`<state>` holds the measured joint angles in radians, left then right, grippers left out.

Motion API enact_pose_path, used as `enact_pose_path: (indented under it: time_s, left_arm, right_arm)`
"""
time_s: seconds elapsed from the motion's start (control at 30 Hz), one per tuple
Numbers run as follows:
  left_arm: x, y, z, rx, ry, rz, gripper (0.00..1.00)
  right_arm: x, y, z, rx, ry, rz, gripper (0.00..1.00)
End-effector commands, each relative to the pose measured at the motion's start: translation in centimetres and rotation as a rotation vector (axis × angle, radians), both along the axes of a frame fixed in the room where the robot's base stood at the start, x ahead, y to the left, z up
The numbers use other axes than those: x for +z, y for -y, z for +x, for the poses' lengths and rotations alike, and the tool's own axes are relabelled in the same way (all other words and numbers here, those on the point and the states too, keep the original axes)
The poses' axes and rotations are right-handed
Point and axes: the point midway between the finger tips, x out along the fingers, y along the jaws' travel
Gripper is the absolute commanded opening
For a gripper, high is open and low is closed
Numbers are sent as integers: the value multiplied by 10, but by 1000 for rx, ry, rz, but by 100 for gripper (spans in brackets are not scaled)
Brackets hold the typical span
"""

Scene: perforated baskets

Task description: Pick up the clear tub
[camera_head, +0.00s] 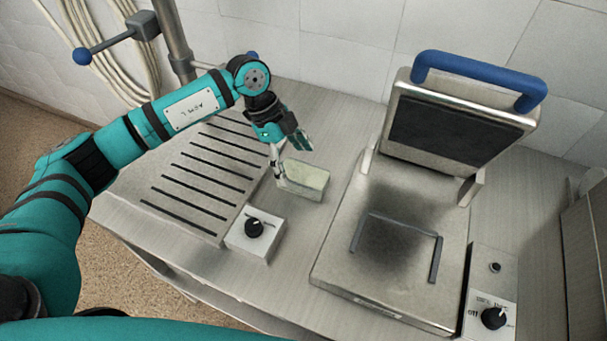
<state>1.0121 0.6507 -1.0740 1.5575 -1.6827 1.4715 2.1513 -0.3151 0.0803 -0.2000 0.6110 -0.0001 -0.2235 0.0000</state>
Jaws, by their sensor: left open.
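The clear tub (306,178) is a small see-through box with pale yellow-green contents. It stands on the steel counter between a slatted metal unit and an open press grill. My left gripper (281,166) is at the tub's left end, pointing down, with its fingers apart. One finger is close against the tub's left side; I cannot tell whether it touches. The gripper partly covers the tub's back left corner. My right gripper is not in view.
The slatted unit (196,176) with a black knob (254,228) lies left of the tub. The press grill (390,262) stands right, its lid raised with a blue handle (480,76). A metal post (172,35) rises behind my left arm. Bare counter (295,222) lies in front of the tub.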

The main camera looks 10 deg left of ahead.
Motion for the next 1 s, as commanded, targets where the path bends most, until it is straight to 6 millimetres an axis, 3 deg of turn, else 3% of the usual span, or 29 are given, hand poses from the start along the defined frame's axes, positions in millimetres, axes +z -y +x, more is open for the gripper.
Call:
enact_pose_path:
  time_s: [0.3,0.6,0.87,1.0]
  left_arm:
    - [-24,10,0,0,-1,-1,87]
    - [-62,23,3,-1,-1,-1,87]
    - [-67,24,4,-1,1,0,87]
    - [-67,24,4,-1,1,0,71]
  right_arm:
    - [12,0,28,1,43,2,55]
    - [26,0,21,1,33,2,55]
    - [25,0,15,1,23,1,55]
    - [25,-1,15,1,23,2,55]
